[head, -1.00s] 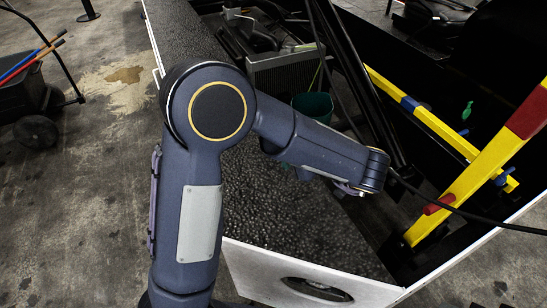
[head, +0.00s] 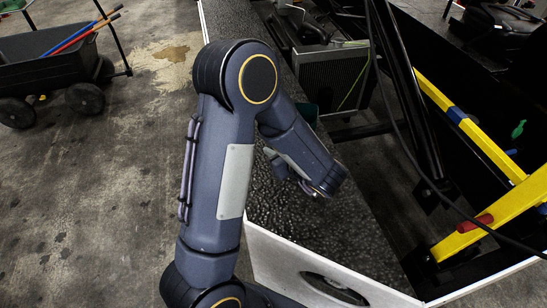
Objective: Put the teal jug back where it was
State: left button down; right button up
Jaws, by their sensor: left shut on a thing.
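My left arm crosses the middle of the head view, with its forearm reaching right and down over the dark belt (head: 345,235). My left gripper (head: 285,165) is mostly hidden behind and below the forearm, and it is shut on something. A small dark teal piece, which I take for the teal jug (head: 308,112), shows just behind the forearm. The rest of it is hidden, and so is the place where the jaws touch it. My right gripper is not in view.
A grey finned radiator block (head: 330,75) stands behind the forearm. Yellow bars (head: 465,125) and black struts lie to the right. The belt's white end panel (head: 290,268) is near me. A black cart (head: 50,70) stands on the floor at upper left.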

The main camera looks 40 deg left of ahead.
pick_arm(q)
jog(key=shift+a+f, duration=0.1)
jog(key=shift+f, duration=1.5)
jog(key=shift+f, duration=0.15)
jog(key=c, duration=1.4)
grip_release()
jog(key=shift+c, duration=0.2)
